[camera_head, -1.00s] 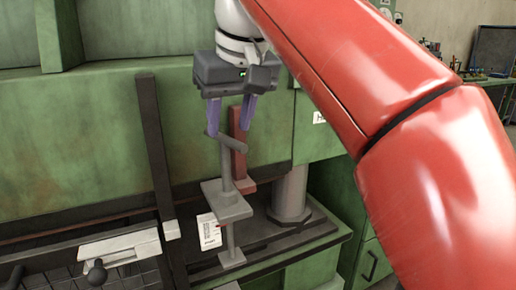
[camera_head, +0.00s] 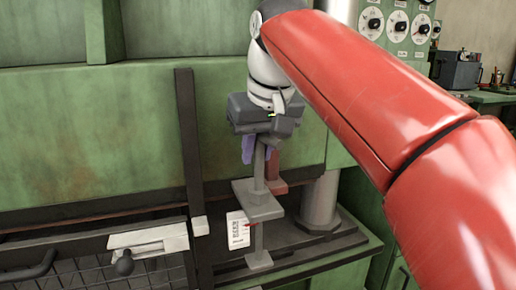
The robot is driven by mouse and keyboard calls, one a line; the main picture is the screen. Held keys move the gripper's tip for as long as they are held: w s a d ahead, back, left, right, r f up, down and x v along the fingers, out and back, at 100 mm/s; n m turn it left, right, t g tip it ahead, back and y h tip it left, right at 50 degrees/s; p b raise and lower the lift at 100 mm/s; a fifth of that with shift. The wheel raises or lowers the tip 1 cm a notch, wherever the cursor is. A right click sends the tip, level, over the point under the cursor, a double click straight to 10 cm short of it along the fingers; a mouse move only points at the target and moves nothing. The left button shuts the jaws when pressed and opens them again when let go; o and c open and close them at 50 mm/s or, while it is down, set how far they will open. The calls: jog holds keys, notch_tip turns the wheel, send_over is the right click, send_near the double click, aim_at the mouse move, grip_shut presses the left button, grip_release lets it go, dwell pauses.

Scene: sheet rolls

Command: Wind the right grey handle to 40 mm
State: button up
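The right grey handle's upright grey shaft (camera_head: 259,168) rises from a grey block (camera_head: 258,202) on the machine. The crank at its top is mostly hidden behind my gripper (camera_head: 258,152). My gripper is right at the top of the shaft, pointing down, with its purple fingers beside it. One finger shows left of the shaft; the other is largely hidden, so I cannot tell whether they grip. A white scale card (camera_head: 238,230) stands below the block, with a small red mark at its right edge. Its numbers are too small to read.
A thick grey column (camera_head: 320,205) is to the right. A tall dark post (camera_head: 188,140) stands left. My red arm covers much of the right side. Dials (camera_head: 396,27) are at upper right.

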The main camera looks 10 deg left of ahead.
grip_shut()
jog(key=shift+d+r+m+h+p, duration=0.15)
jog(key=shift+m+h+p, duration=0.15)
jog(key=shift+m+p, duration=0.45)
jog(key=shift+m+t, duration=0.4)
jog(key=shift+m, duration=0.45)
jog(key=shift+o, duration=2.1)
grip_release()
